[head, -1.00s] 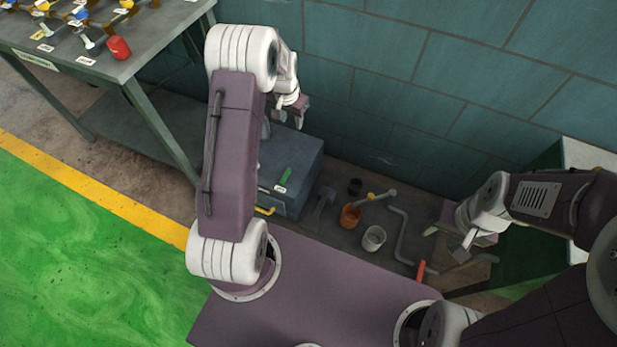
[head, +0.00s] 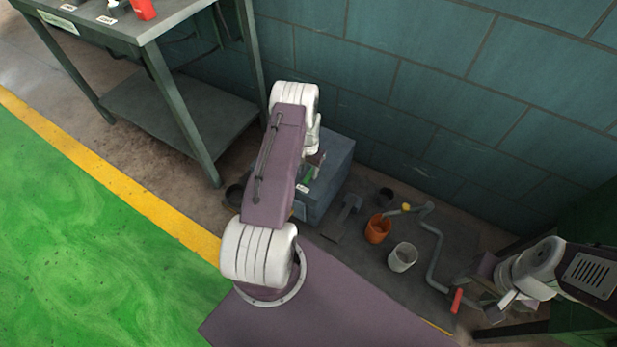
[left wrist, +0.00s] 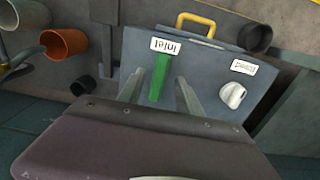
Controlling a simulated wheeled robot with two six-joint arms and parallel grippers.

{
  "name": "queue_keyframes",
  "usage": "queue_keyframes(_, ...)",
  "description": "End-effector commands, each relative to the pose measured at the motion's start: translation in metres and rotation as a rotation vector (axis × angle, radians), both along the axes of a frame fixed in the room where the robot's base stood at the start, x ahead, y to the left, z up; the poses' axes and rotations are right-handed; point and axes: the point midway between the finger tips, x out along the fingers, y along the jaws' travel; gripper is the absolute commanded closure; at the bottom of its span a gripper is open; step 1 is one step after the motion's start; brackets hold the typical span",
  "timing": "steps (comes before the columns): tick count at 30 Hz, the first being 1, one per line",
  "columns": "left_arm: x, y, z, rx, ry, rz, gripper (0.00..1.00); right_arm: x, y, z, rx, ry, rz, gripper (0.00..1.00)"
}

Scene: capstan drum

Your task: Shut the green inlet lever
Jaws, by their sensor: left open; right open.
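The green inlet lever (left wrist: 160,76) stands out on the face of a blue-grey box (left wrist: 215,60), below a label reading "Inlet" (left wrist: 165,46) in the left wrist view. The lever also shows in the head view (head: 309,174), partly covered by my left arm. My left gripper (left wrist: 158,82) is open, its two fingers on either side of the lever in the left wrist view. I cannot tell whether they touch it or how far above it they are. My right gripper (head: 507,301) is open and empty at the lower right of the head view.
The box also has a white knob (left wrist: 233,95) and a yellow handle (left wrist: 199,21). An orange cup (head: 377,230), a white cup (head: 402,257) and a bent grey pipe with a red end (head: 456,300) lie to its right. A workbench (head: 150,25) stands left; a block wall is behind.

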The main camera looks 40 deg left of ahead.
Motion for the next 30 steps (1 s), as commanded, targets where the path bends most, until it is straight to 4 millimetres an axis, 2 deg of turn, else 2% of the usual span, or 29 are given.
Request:
queue_keyframes(1, 0.0, 0.0, -0.013, 0.0, 0.0, 0.0, 0.58, 0.0, 0.0, -0.008, 0.0, 0.0, 0.0, 0.5)
queue_keyframes(4, 0.0, 0.0, -0.023, 0.0, 0.0, 0.0, 0.58, 0.0, 0.0, -0.012, 0.0, 0.0, 0.0, 0.5)
queue_keyframes(14, 0.0, 0.0, -0.026, 0.0, -0.001, 0.0, 0.58, 0.0, 0.0, -0.012, 0.0, 0.0, 0.0, 0.5)
queue_keyframes(18, 0.0, 0.0, -0.026, 0.0, 0.0, 0.0, 0.97, 0.0, 0.0, -0.012, 0.0, 0.0, 0.0, 0.5)
queue_keyframes(19, 0.0, 0.0, -0.026, 0.0, 0.0, 0.0, 1.0, 0.0, 0.0, -0.012, 0.0, 0.0, 0.0, 0.5)
queue_keyframes(30, 0.0, 0.0, -0.026, 0.0, 0.0, -0.001, 1.0, 0.0, 0.0, -0.013, 0.0, 0.0, 0.0, 0.5)
